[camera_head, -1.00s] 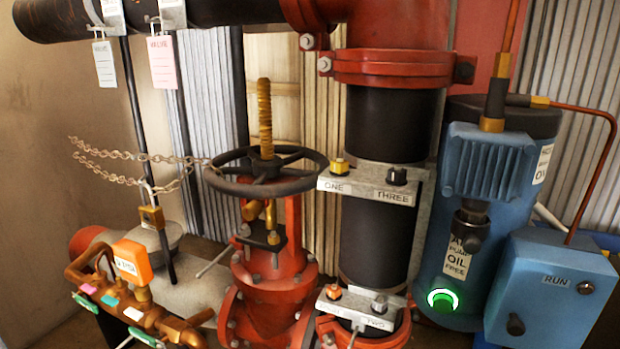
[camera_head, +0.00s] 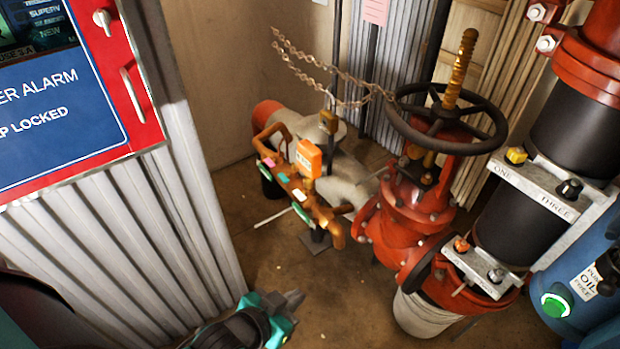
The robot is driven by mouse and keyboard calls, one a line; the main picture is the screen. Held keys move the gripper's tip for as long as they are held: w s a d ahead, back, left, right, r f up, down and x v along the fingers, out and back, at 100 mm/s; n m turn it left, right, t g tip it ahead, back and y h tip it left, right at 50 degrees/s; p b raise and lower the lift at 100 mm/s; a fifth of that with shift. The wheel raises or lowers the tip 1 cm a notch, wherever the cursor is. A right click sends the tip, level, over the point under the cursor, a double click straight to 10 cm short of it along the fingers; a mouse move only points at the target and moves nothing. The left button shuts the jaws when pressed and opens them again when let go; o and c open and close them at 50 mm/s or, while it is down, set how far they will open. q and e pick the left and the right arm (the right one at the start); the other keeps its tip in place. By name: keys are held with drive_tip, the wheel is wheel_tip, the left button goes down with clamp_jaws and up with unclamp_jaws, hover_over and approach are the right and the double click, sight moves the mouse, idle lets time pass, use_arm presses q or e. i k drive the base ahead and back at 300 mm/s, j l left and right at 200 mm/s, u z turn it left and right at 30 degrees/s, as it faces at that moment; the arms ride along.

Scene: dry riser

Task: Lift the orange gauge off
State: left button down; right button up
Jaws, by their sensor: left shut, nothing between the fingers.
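The orange gauge (camera_head: 308,157) is a small upright box with a white label. It sits on the brass pipe manifold (camera_head: 318,207), left of the red valve. My left gripper (camera_head: 292,303) is low in the view, dark with teal parts. It is shut and empty, well in front of the gauge and apart from it. My right gripper is not in view.
The red valve with its black handwheel (camera_head: 450,118) stands right of the manifold, with a chain (camera_head: 322,72) running to it. A red alarm cabinet (camera_head: 140,90) and corrugated panel (camera_head: 130,230) fill the left. Bare floor (camera_head: 265,260) lies between.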

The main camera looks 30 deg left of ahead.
sight(309, 157)
drive_tip(key=u, duration=0.9)
